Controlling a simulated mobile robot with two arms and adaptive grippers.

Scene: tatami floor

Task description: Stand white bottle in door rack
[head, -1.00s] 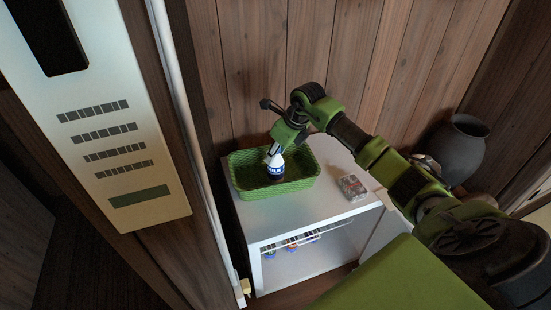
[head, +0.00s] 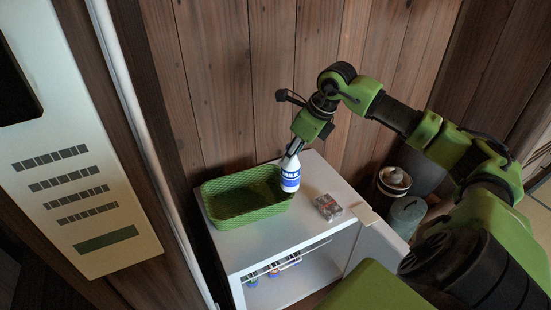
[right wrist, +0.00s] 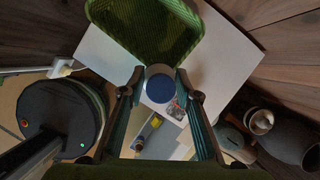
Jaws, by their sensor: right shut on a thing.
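The white bottle (head: 290,176) has a blue label and shows just beyond the right end of the green basket, upright or slightly tilted. My right gripper (head: 294,150) is shut on its upper part from above. In the right wrist view the bottle's round blue top (right wrist: 159,88) sits between the fingers. Whether its base clears the cabinet top cannot be told. The small white fridge (head: 262,262) is open at the front, and its door (head: 372,250) stands open at the right. The door's inner side and rack are hidden in the head view. My left gripper is not in view.
The green basket (head: 225,216) stands on the fridge top, with a small clear box (head: 327,206) to its right. Several small coloured items (head: 274,270) show inside the fridge near a wire shelf. A dark pot (head: 425,172) and a grey-green container (head: 405,215) stand at the right.

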